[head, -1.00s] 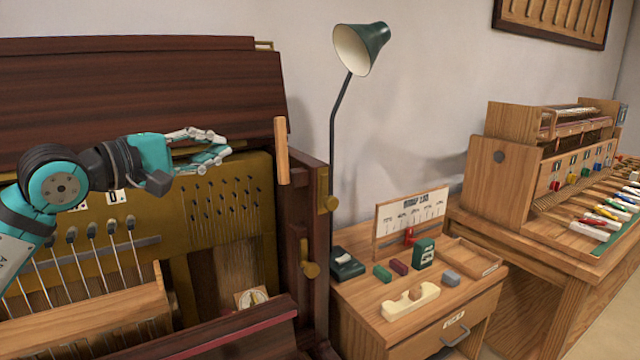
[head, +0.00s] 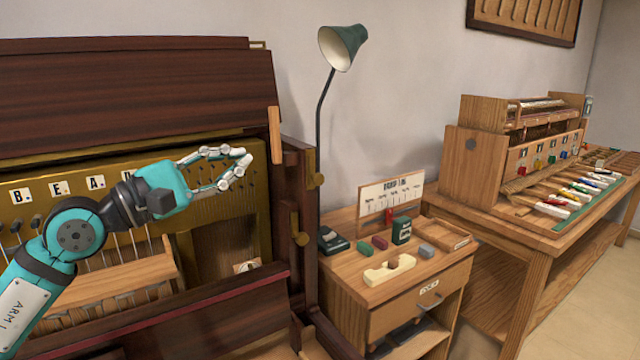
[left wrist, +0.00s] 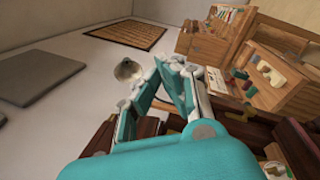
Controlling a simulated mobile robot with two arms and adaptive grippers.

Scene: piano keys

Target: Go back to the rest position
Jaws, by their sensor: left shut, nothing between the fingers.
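My left gripper (head: 240,167) is shut and empty. It is held up in front of the open piano (head: 140,100), over its brass-coloured plate with rows of pins. Its fingers point right. In the left wrist view the left gripper (left wrist: 166,66) shows its fingers together, with nothing between them. My right gripper is in neither view.
A small wooden cabinet (head: 400,310) with small blocks and a card stands right of the piano, with a green lamp (head: 342,47) behind. A workbench (head: 500,235) with a key mechanism stands farther right. Floor shows at the lower right.

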